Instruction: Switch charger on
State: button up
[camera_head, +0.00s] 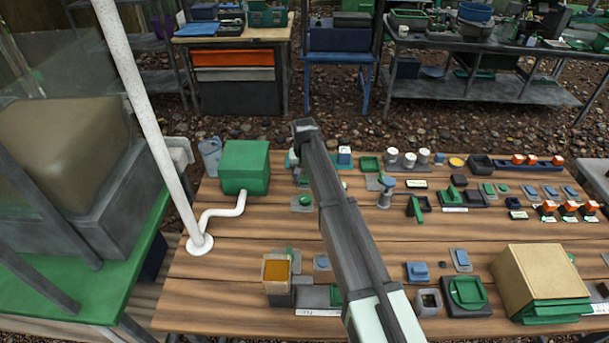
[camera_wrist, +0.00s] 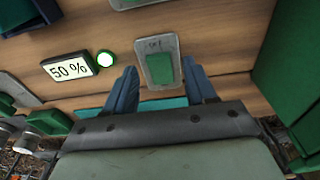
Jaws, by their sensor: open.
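A grey switch plate (camera_wrist: 172,46) with a green rocker (camera_wrist: 160,70) lies on the wooden table in the wrist view. Small lettering on the plate is too blurred to read surely. My gripper (camera_wrist: 160,65) is open, with one blue finger on each side of the plate and nothing held. I cannot tell whether the fingers touch it. A display reading "50 %" (camera_wrist: 70,68) and a lit green round lamp (camera_wrist: 106,58) are left of the plate. In the head view my arm reaches to the table's far left part, and its fingers are hidden.
A large green box (camera_head: 245,165) with a white pipe (camera_head: 222,212) stands left of my arm, near a white post (camera_head: 140,90). Several small switches and devices cover the right of the table (camera_head: 230,305). A cardboard-coloured box (camera_head: 540,275) is at front right. Bare planks lie left of my arm.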

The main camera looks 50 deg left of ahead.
notch_tip(320, 180, up, 14)
jog(key=s, duration=0.1)
jog(key=shift+d+f, duration=0.2)
jog(key=shift+d, duration=0.25)
dwell(0.4)
